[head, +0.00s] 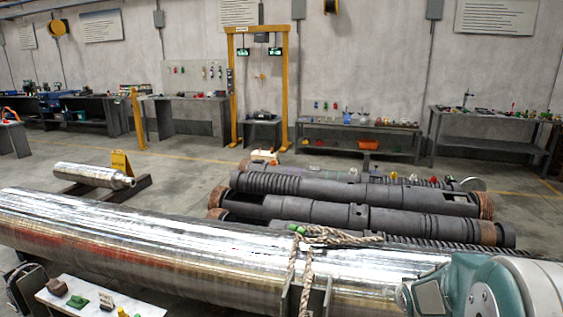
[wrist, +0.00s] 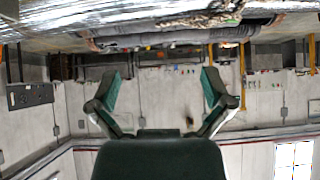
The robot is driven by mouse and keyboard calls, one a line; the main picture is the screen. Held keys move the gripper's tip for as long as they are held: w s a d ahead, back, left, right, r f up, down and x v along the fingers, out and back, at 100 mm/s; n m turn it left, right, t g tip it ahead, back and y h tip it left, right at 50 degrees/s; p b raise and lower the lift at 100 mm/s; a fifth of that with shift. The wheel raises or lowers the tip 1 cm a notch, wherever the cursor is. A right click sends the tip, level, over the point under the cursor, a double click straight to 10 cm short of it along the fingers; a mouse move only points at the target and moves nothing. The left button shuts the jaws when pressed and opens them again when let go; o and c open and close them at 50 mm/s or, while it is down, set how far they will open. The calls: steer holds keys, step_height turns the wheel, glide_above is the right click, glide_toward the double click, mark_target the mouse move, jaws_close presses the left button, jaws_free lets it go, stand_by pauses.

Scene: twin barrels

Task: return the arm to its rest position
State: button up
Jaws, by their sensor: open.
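My gripper (wrist: 160,78) shows in the wrist view with its two green-padded fingers spread wide apart and nothing between them. The wrist picture is upside down, with the wall below and the shiny metal cylinder (wrist: 130,14) along the top. In the head view, green and pale links of my arm fill the lower right corner, in front of the right end of the large shiny cylinder (head: 150,240). I cannot make out the gripper's fingers in the head view.
A rope (head: 318,238) is looped over the large cylinder. Dark ribbed barrels (head: 310,210) lie behind it. A smaller metal cylinder (head: 90,175) lies at left. Workbenches (head: 360,140) and a yellow frame (head: 233,90) line the wall, with open floor before them.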

steer(key=s+a+r+n+g, duration=0.1)
steer(key=s+a+r, duration=0.3)
steer(key=s, duration=0.5)
steer(key=s+a+r+n+g+y, duration=0.1)
steer(key=s+a+r, duration=0.4)
steer(key=s, duration=0.5)
steer(key=s+a+r+n+g+y, duration=0.1)
steer(key=s+a+r, duration=0.3)
steer(key=s, duration=0.5)
steer(key=shift+s+a+r, duration=0.35)
steer(key=shift+s+a, duration=0.05)
steer(key=shift+a, duration=0.5)
